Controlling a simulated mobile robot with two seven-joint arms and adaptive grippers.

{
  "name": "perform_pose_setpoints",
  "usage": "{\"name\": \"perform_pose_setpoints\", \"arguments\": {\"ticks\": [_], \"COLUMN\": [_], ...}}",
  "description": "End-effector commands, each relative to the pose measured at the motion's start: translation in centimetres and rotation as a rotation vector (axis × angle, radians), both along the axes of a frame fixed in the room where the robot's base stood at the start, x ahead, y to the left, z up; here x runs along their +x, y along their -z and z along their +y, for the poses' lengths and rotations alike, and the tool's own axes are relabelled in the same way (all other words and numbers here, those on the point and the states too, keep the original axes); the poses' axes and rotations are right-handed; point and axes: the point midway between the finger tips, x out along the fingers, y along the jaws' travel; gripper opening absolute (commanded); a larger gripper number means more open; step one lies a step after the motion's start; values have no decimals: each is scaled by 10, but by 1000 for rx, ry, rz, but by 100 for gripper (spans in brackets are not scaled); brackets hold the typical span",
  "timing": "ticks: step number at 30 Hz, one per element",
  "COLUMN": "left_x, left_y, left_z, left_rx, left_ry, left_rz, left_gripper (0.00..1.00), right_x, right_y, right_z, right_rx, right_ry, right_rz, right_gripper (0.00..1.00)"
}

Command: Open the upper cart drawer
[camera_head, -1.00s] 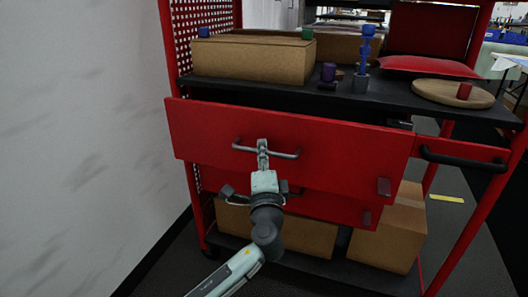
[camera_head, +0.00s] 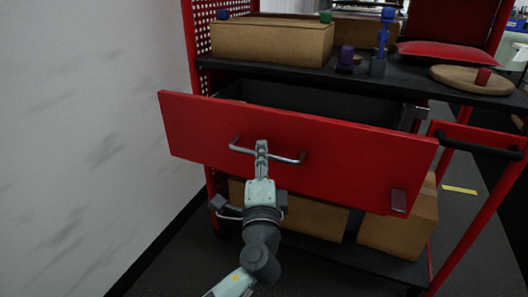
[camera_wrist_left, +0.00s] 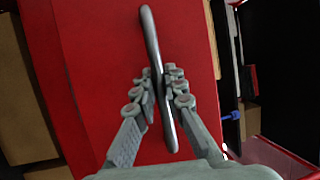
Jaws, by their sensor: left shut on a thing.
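The upper cart drawer (camera_head: 340,160) has a red front and stands partly pulled out, with its dark inside (camera_head: 320,104) showing behind the front. A curved metal handle (camera_head: 288,158) is fixed to the front. My left gripper (camera_head: 262,148) is shut on the handle near its middle. In the left wrist view the fingers (camera_wrist_left: 162,95) sit on either side of the handle bar (camera_wrist_left: 152,40), with the red front behind it. My right gripper is in neither view.
The cart's black top shelf (camera_head: 400,88) holds a cardboard box (camera_head: 272,42), a round wooden board (camera_head: 465,80) and small coloured items. Cardboard boxes (camera_head: 400,225) stand on the lower shelf. A wall (camera_head: 90,150) is close on the left.

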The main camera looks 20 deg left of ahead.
Motion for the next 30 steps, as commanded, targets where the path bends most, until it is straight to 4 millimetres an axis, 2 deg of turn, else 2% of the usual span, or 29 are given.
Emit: {"name": "perform_pose_setpoints", "arguments": {"ticks": [8, 9, 13, 23, 26, 30], "left_x": [0, 0, 0, -2, -9, -33], "left_y": [1, 1, 1, 1, 3, 8], "left_z": [-2, -2, -1, -1, -4, -14], "left_rx": [0, 0, 0, -1, -2, -3], "left_ry": [5, 5, 3, 2, 3, 5], "left_rz": [2, 2, 2, 1, 2, 5], "left_gripper": [0, 16, 32, 32, 32, 32], "right_x": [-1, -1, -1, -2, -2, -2], "right_y": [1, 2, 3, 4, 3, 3], "right_z": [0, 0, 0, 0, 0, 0], "right_rx": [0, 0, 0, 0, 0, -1], "right_ry": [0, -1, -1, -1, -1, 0], "right_rz": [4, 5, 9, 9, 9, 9], "right_gripper": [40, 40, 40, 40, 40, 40]}}
